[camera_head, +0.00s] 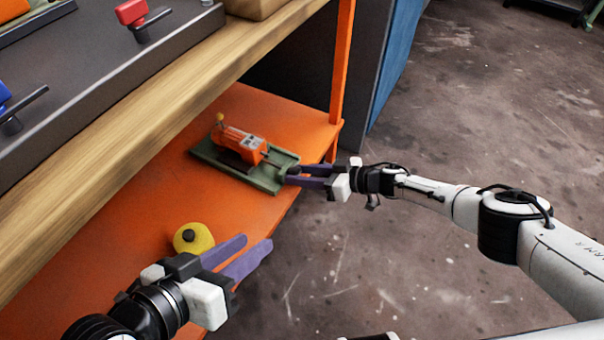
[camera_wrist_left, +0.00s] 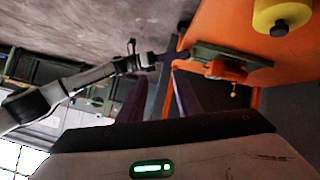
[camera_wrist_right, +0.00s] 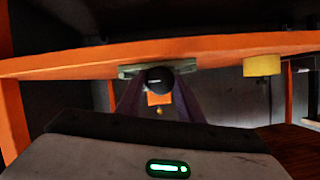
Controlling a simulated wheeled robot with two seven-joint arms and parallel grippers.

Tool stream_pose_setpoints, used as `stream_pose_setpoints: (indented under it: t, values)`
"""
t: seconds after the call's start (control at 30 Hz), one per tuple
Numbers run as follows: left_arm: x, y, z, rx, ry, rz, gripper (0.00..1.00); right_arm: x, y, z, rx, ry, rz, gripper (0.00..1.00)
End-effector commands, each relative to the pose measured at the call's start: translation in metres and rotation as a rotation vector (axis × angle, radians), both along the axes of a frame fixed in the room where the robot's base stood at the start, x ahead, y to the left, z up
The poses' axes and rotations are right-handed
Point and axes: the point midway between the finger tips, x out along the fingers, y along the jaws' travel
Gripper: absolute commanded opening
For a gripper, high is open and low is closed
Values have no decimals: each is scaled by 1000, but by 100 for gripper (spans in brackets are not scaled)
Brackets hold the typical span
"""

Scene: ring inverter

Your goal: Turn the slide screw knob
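A green slide base (camera_head: 270,178) with an orange device (camera_head: 245,143) on it lies on the orange shelf. In the right wrist view a round black knob (camera_wrist_right: 159,80) shows at the end of the green base (camera_wrist_right: 128,70), between the fingers of my right gripper (camera_wrist_right: 159,88). The knob is hard to make out in the head view. My right gripper (camera_head: 289,174) is open with its purple fingertips at the base's near right end; contact with the knob cannot be told. My left gripper (camera_head: 256,241) is open and empty in front of the shelf edge.
A yellow round object with a black knob (camera_head: 193,238) sits on the orange shelf (camera_head: 130,235) near my left gripper. A wooden worktop (camera_head: 150,110) overhangs the shelf, and an orange post (camera_head: 342,60) stands beside it. The floor to the right is clear.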

Motion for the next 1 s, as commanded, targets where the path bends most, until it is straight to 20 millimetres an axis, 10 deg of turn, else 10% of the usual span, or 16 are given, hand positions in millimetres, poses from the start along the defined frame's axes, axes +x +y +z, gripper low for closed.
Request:
stream_pose_setpoints:
  t: [1.0]
  values:
    - [-2, 13, -21, 99, 69, 3, 31, -4, 2, -1, -283, -420, -2, 12]
